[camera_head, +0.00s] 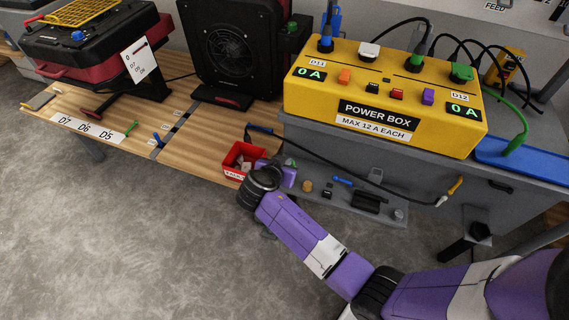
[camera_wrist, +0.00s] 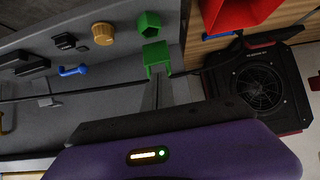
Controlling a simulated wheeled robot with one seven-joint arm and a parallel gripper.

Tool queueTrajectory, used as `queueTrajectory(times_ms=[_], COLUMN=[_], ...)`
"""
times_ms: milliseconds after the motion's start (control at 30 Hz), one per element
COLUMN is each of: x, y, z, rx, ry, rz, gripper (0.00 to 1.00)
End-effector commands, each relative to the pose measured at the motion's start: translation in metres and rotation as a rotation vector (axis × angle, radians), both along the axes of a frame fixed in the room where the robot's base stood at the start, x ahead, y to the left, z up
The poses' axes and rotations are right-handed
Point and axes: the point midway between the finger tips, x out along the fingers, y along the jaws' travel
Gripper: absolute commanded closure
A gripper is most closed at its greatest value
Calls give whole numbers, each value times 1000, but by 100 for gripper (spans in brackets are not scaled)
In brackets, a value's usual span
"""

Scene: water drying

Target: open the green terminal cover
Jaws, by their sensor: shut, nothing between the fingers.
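Two green parts show in the wrist view: a five-sided green piece (camera_wrist: 149,24) on the grey panel and a squarish green block (camera_wrist: 156,57) just below it. I cannot tell which is the terminal cover, or whether it is open. My gripper (camera_wrist: 157,78) has its grey fingers together and empty, with their tips at or just short of the squarish block; contact is unclear. In the head view my gripper (camera_head: 281,168) is at the left end of the low grey shelf, and my wrist mostly hides the green parts.
An orange knob (camera_wrist: 103,33) and a blue handle (camera_wrist: 72,70) lie close by on the grey panel (camera_wrist: 100,60). A red bin (camera_head: 238,158) stands just left of my gripper. The yellow power box (camera_head: 385,95) stands above, and a black cable crosses the shelf. Open floor lies in front.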

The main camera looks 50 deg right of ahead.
Motion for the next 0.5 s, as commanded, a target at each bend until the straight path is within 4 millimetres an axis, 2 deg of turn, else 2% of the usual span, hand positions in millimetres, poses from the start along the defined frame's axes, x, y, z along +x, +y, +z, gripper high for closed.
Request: queueTrajectory(times_ms=[267, 500], x=[1, 6], y=[-1, -15], z=[3, 13], rx=[12, 150], ry=[5, 55], rz=[-1, -3], gripper=[100, 100])
